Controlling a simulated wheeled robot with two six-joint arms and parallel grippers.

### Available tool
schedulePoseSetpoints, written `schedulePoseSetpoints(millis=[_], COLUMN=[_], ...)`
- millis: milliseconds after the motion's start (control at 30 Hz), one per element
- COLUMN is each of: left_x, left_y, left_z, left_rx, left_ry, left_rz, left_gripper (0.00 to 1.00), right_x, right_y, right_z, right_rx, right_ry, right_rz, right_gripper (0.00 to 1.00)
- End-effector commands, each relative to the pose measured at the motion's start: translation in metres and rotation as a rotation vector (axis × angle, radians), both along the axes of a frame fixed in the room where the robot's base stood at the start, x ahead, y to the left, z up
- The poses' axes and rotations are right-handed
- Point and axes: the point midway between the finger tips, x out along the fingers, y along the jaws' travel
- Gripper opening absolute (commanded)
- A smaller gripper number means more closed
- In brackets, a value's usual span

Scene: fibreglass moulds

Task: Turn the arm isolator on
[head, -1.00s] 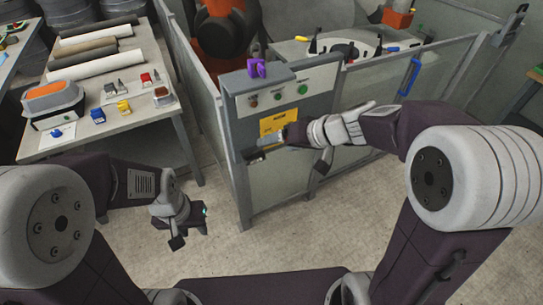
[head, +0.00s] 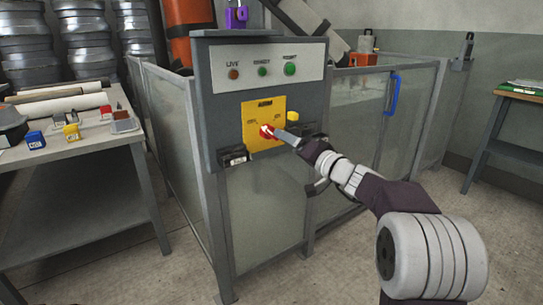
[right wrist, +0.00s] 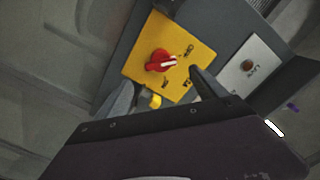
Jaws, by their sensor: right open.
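The arm isolator is a yellow plate (head: 251,112) with a red rotary knob (head: 267,132), on the front of a grey control cabinet (head: 224,85). In the right wrist view the red knob (right wrist: 160,62) carries a white stripe. The plate's small labels are too blurred to read surely. My right gripper (head: 283,134) reaches in from the right to just in front of the knob. In the right wrist view its two fingers (right wrist: 160,97) are apart, with the knob beyond them; contact is not clear. My left gripper is out of view.
A purple padlock (head: 236,17) sits on the cabinet top. Indicator lights (head: 262,71) are above the plate; a small yellow piece (head: 292,117) is to its right. Fence panels (head: 175,120) flank the cabinet. A bench (head: 75,160) stands left. A blue handle (head: 392,95) is right.

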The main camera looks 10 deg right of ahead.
Motion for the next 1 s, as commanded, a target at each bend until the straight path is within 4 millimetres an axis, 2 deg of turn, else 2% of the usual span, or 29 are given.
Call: schedulePoseSetpoints(millis=[167,400,600,900,933,1000], left_x=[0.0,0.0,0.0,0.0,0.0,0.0], left_y=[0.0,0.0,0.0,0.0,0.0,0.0], left_z=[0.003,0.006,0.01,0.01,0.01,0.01], left_rx=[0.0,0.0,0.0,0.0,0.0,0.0], left_ry=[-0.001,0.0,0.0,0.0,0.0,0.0], left_rz=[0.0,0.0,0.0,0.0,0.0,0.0], left_gripper=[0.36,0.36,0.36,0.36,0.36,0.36], right_x=[0.007,0.053,0.08,0.085,0.085,0.085], right_y=[0.003,0.021,0.03,0.032,0.032,0.032], right_z=[0.002,0.002,0.003,0.002,0.002,0.002], right_rx=[0.0,-0.001,0.0,0.0,0.0,0.0], right_ry=[0.001,0.002,0.002,0.001,0.001,0.001], right_rz=[0.004,0.004,0.002,0.001,0.001,0.001], right_gripper=[0.81,0.81,0.81,0.81,0.78,0.58])
